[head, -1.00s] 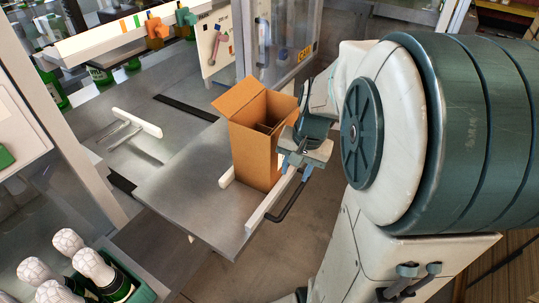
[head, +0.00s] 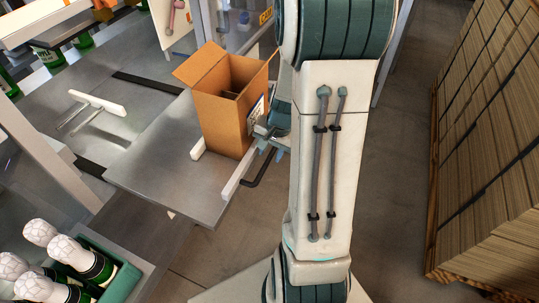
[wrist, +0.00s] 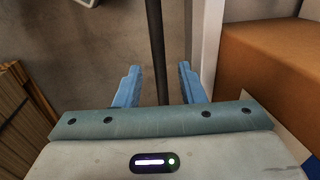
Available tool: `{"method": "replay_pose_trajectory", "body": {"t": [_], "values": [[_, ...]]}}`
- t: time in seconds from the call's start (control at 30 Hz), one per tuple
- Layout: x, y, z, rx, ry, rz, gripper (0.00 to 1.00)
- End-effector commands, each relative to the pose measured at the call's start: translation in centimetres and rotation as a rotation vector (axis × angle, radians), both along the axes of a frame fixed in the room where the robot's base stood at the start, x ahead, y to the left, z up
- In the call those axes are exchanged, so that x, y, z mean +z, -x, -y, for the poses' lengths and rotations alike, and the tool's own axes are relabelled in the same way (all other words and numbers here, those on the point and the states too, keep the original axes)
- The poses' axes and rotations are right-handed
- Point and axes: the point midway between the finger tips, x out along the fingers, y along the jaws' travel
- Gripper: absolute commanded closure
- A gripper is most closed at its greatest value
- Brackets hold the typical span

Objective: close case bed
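The case bed is a flat grey metal plate (head: 150,178) with white rails, one of them a long rail (head: 237,178) along its right side. A dark bent handle (head: 262,178) sticks out beside that rail. An open-topped cardboard case (head: 222,122) stands upright on the bed; its side (wrist: 275,65) fills the right of the wrist view. My gripper (head: 270,140) is low beside the case's right face, near the handle. In the wrist view my gripper (wrist: 160,88) has its blue fingers apart, with the dark handle bar (wrist: 155,45) running between them. I cannot tell how deep the bar sits.
A green crate (head: 125,275) of white-topped bottles stands at the lower left. A white guide rail (head: 97,101) lies on the metal surface beyond the bed. A tall stack of flat cardboard (head: 490,150) is on the right. Floor is clear between it and my arm.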

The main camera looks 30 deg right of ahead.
Motion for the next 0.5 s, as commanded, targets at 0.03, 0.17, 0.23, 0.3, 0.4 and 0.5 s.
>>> {"method": "replay_pose_trajectory", "body": {"t": [0.03, 0.17, 0.23, 0.3, 0.4, 0.5], "values": [[-0.7, -0.1, -0.1, 0.001, -0.001, -0.002, 0.64], [-1.6, -0.3, -0.2, 0.0, 0.0, 0.0, 0.64], [-1.9, -0.3, -0.2, 0.0, -0.001, 0.001, 0.64], [-2.0, -0.3, -0.2, 0.0, 0.0, 0.001, 0.64], [-2.1, -0.4, -0.2, 0.0, 0.0, 0.001, 0.64], [-2.1, -0.3, -0.2, 0.0, 0.0, 0.001, 0.64]]}}
